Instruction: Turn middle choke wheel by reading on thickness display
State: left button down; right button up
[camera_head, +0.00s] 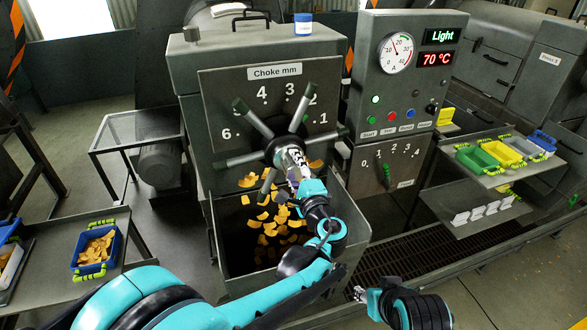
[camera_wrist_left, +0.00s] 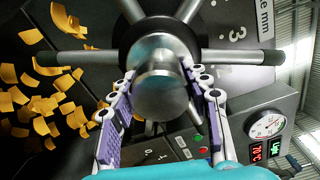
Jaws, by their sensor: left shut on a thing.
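The choke wheel (camera_head: 268,148) stands on the front of the grey press, with several metal spokes and dark green grips. Its dial plate reads "Choke mm" (camera_head: 275,71) with numbers around the wheel. My left gripper (camera_head: 291,160) is at the wheel's centre. In the left wrist view its two purple-padded fingers (camera_wrist_left: 160,75) are shut on the round metal hub (camera_wrist_left: 165,92), one on each side. The green display (camera_head: 440,36) on the panel to the right reads "Light". My right gripper (camera_head: 362,294) is low at the bottom, away from the wheel; its finger opening is unclear.
A red display (camera_head: 435,59) reads 70 °C beside a round gauge (camera_head: 396,53). Orange flakes (camera_head: 270,225) fall into the dark opening under the wheel. A blue bin of flakes (camera_head: 97,248) stands left. Coloured bins (camera_head: 500,152) sit on a shelf at right.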

pick_arm(q)
jog(key=shift+m, duration=2)
jog(key=c, duration=0.7)
grip_release()
jog(key=shift+c, duration=0.2)
jog(key=v, duration=0.7)
jog(key=shift+s, duration=0.2)
